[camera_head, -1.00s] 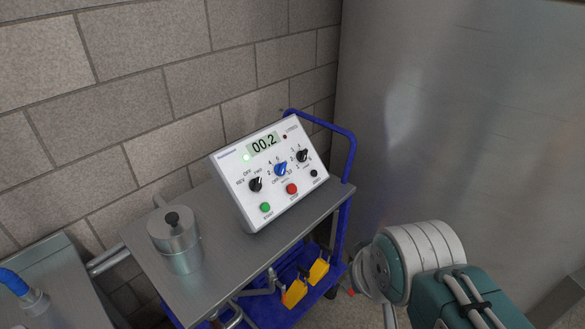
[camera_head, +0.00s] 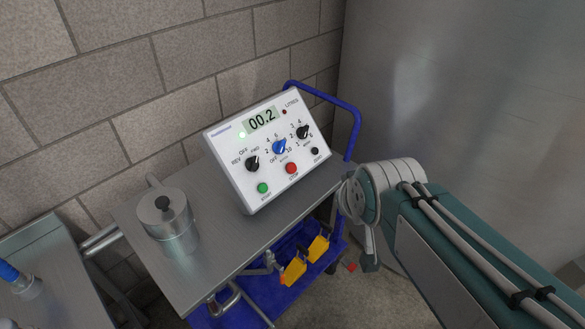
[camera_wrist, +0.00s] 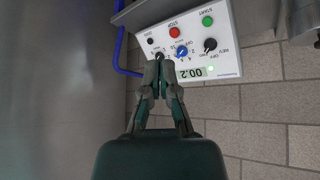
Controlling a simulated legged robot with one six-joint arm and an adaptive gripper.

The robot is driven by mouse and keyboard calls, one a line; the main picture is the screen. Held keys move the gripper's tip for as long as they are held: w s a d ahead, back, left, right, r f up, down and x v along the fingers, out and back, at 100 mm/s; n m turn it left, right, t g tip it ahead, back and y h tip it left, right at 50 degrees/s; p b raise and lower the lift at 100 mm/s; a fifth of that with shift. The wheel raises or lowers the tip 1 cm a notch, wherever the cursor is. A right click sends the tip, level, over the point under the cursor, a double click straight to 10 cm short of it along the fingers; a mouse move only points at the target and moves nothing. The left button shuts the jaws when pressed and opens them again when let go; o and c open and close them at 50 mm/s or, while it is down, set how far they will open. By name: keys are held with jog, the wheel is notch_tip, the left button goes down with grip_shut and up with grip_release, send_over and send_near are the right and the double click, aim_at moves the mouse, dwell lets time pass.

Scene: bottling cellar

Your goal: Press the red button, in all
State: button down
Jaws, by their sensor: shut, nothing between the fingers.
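The red button (camera_head: 291,168), labelled STOP, sits on the lower front of a white control box (camera_head: 240,187) on a metal cart. The box display (camera_head: 263,119) reads 00.2, and a green light glows beside it. A green START button (camera_head: 263,188) is left of the red one. In the wrist view, upside down, the red button (camera_wrist: 174,32) lies beyond my gripper (camera_wrist: 160,62). My gripper is shut and empty, its tips apart from the button in the picture, overlapping the panel's black knob area. In the head view the fingers are not visible.
A lidded metal pot (camera_head: 168,222) stands left of the box on the cart top (camera_head: 225,255). Blue cart rails (camera_head: 325,100) rise behind the box. Yellow items (camera_head: 293,271) lie on the lower shelf. A brick wall stands behind, a large metal surface at right.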

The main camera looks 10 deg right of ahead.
aim_at(291, 168)
jog(key=w+f+n+t, duration=0.1)
jog(key=w+f+t, duration=0.2)
jog(key=w, duration=0.5)
jog(key=w+d+f+t, duration=0.1)
jog(key=w+f+t, duration=0.2)
jog(key=w+f, duration=0.3)
jog(key=w+f+n+t+y, duration=0.1)
jog(key=w+f+t, duration=0.2)
jog(key=w, duration=0.8)
jog(key=shift+d+f+n, duration=0.3)
jog(key=shift+d+f, duration=0.1)
jog(key=shift+f, duration=0.55)
jog(key=shift+w, duration=0.15)
jog(key=w+a+f, duration=0.4)
jog(key=w+f, duration=0.1)
jog(key=f, duration=0.1)
jog(key=shift+w, duration=0.15)
jog(key=shift+w+a+f, duration=0.1)
jog(key=shift+w+f, duration=0.1)
